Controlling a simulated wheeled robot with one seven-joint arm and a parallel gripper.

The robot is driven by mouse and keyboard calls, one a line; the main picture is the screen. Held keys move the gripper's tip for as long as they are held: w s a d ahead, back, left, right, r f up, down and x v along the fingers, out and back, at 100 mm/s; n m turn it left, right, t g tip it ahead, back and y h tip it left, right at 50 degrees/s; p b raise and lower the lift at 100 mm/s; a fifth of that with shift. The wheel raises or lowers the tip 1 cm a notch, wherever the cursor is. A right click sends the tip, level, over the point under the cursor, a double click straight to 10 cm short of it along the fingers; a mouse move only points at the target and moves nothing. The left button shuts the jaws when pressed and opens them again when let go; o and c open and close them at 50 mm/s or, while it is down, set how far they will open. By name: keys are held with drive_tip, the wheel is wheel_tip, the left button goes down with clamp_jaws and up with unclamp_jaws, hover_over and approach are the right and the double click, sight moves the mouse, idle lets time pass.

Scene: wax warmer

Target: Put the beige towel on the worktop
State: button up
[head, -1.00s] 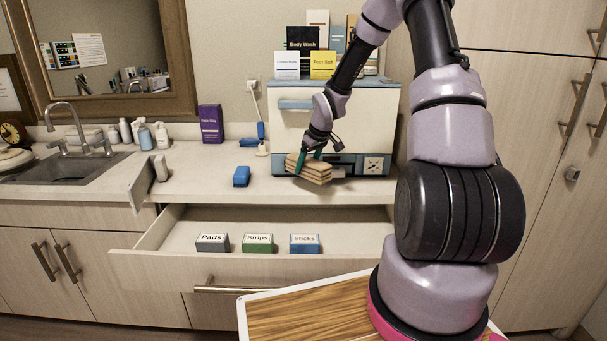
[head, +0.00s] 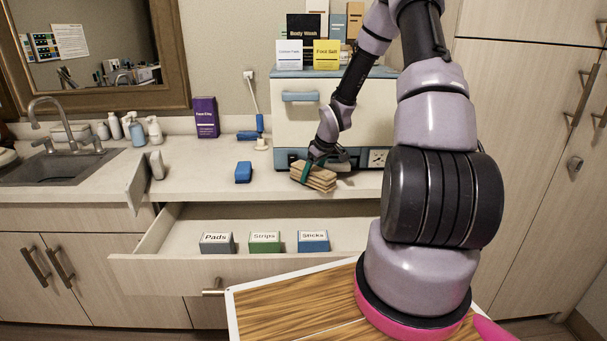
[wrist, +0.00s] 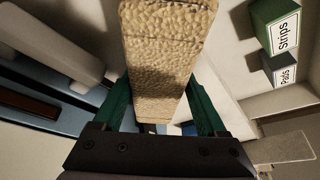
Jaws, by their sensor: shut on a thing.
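The beige towel (head: 317,178) is a folded, layered stack at the front part of the worktop (head: 210,178), in front of the white and blue warmer cabinet. My gripper (head: 308,170) is shut on the towel, with its green fingers on either side. In the wrist view the towel (wrist: 168,60) reaches out between the two green fingers (wrist: 160,108), its textured face filling the middle. The towel is at or just above the worktop surface; I cannot tell whether it touches.
The open drawer (head: 180,240) below holds boxes marked Pads (head: 217,243), Strips (head: 264,242) and Sticks (head: 313,241). A blue block (head: 243,172) lies on the worktop to the left. The warmer cabinet (head: 305,118) stands behind. Bare worktop lies left of the blue block.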

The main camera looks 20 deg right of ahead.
drive_tip(key=shift+w+d+f, duration=0.2)
drive_tip(key=shift+w+f, duration=0.05)
drive_tip(key=shift+s+r, duration=0.1)
drive_tip(key=shift+f, duration=0.2)
drive_tip(key=o, duration=1.2)
